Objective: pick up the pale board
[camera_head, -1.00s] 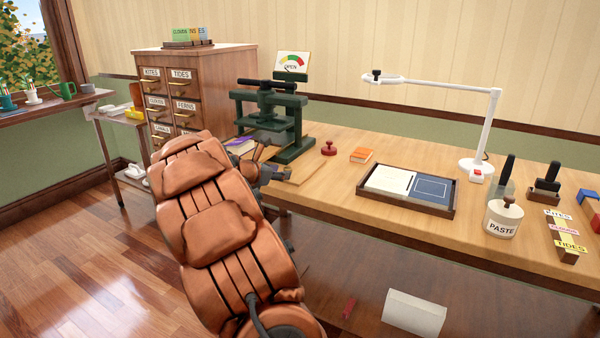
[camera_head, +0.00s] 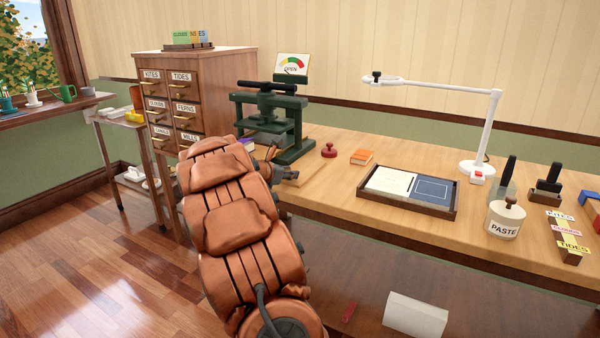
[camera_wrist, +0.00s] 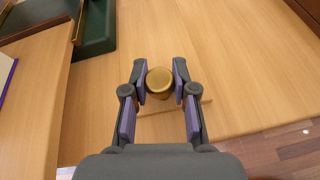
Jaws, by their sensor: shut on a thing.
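In the wrist view my gripper (camera_wrist: 159,82) is shut on a round brass knob (camera_wrist: 159,78), seen from above. Pale wood lies under and around the knob, with a thin darker edge (camera_wrist: 180,107) just below it. I cannot clearly tell the pale board's outline from the similar wood of the table, nor whether it is clear of the table. In the head view my gripper is mostly hidden behind my arm, near the left end of the table in front of the green press (camera_head: 290,128).
A drawer cabinet (camera_head: 195,85) stands left of the press. A white lamp (camera_head: 480,165) stands behind. Open floor (camera_head: 90,250) lies left.

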